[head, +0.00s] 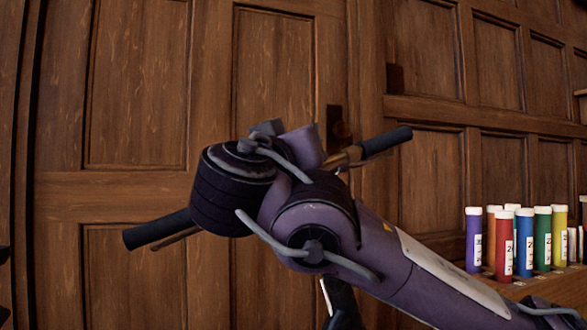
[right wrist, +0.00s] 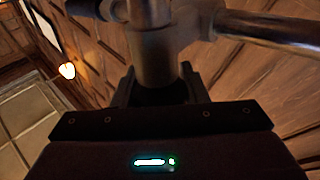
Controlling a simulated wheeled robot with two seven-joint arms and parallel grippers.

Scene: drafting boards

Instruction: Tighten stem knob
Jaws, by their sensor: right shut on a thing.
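A bar with black grips shows on both sides of my right arm in the head view: the left grip (head: 155,229) and the right grip (head: 387,141), with a brass-coloured lever by the right one. My arm hides the middle of the bar. In the right wrist view, a grey upright cylinder, which I take for the stem knob (right wrist: 156,62), sits between the fingers of my right gripper (right wrist: 157,90), shut on it. A metal bar (right wrist: 270,29) runs right from above it. The right gripper is hidden in the head view. My left gripper is out of view.
A panelled wooden door (head: 135,85) stands behind the bar. Several coloured tubes with white caps, including a red one (head: 504,245), stand at the right. A glowing lamp (right wrist: 67,70) shows in the right wrist view.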

